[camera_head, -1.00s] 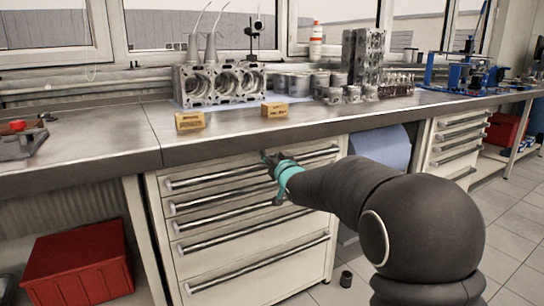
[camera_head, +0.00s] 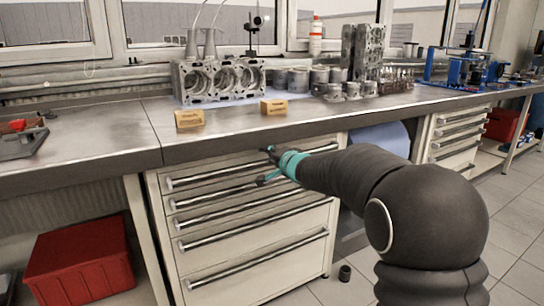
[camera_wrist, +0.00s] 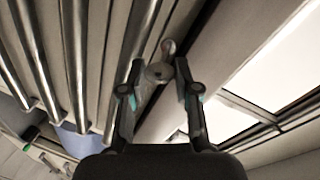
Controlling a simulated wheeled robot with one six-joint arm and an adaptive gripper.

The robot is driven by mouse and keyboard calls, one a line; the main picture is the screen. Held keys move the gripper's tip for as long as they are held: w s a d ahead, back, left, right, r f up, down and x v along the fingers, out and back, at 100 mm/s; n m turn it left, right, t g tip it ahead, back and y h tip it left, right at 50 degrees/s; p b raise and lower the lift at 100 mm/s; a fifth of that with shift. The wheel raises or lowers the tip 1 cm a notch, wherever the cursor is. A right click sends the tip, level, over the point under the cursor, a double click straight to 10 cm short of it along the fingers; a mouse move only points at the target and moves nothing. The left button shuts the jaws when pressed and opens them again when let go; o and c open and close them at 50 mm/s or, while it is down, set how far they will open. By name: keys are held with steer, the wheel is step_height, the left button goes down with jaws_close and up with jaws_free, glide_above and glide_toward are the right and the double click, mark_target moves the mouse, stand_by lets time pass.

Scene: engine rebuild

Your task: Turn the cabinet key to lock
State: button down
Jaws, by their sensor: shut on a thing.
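The cabinet (camera_head: 262,231) is a light grey drawer unit under the workbench, with several long bar handles. My gripper (camera_head: 267,151), with teal parts, is at its upper front, just under the bench edge. In the wrist view my gripper (camera_wrist: 159,69) has one finger on each side of a small grey metal key (camera_wrist: 157,73). It is shut on the key's head. A round metal piece (camera_wrist: 168,47) shows just beyond the key, at the cabinet front. The key's shaft and the keyhole cannot be made out. In the head view the gripper hides the key.
The bench edge (camera_head: 240,147) runs close above my gripper. An engine block (camera_head: 218,80), two small boxes (camera_head: 189,118) and several engine parts stand on the bench. A red bin (camera_head: 80,264) sits below at left. A small dark cylinder (camera_head: 345,273) stands on the floor.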

steer(key=m+g+y, duration=0.1)
steer(key=m, duration=0.3)
stand_by(0.6)
steer(key=c, duration=0.8)
jaws_free()
steer(key=v, duration=1.2)
